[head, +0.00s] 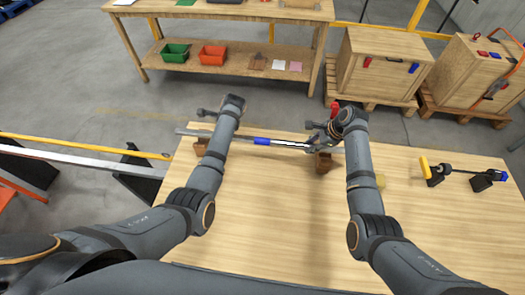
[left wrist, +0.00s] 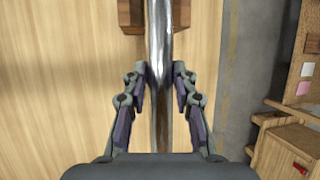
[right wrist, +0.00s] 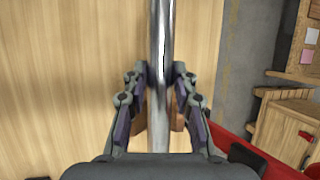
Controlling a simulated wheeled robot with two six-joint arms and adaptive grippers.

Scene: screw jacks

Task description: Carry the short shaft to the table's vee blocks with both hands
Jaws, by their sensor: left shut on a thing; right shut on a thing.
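The short shaft (head: 283,143), a bright metal bar with a blue band, lies left to right near the table's far edge. It also shows in the left wrist view (left wrist: 158,35) and the right wrist view (right wrist: 160,35). Wooden vee blocks stand below it, one left (head: 201,147) and one right (head: 323,163). My left gripper (left wrist: 159,78) is shut on the shaft just right of the left block; my arm hides it in the head view. My right gripper (head: 318,144) is shut on the shaft over the right block. I cannot tell whether the shaft touches the blocks.
The table (head: 270,215) is clear in front of the shaft. At right, another bar with a yellow end (head: 424,167) rests on dark supports (head: 482,182). A workbench (head: 230,85) and wooden crates (head: 378,65) stand beyond. A yellow rail (head: 70,144) runs at left.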

